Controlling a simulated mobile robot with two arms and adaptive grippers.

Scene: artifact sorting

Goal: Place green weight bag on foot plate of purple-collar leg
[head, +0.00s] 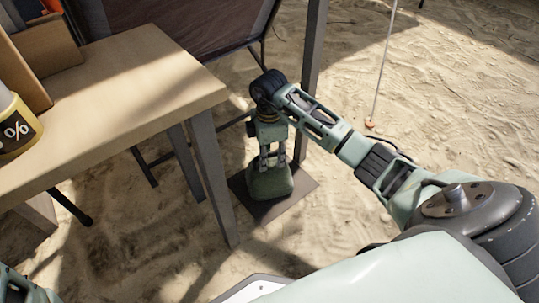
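The green weight bag (270,184) is in the middle of the head view. It is upright over the dark square foot plate (300,187) and appears to rest on it. My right gripper (273,163) points down at the top of the bag, its two fingers apart and reaching the bag's upper part. I cannot tell whether they grip it. The dark leg (313,60) comes down behind my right arm to the plate. No purple collar shows on the visible part. My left gripper is not in view; only a bit of my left arm shows at the lower left corner.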

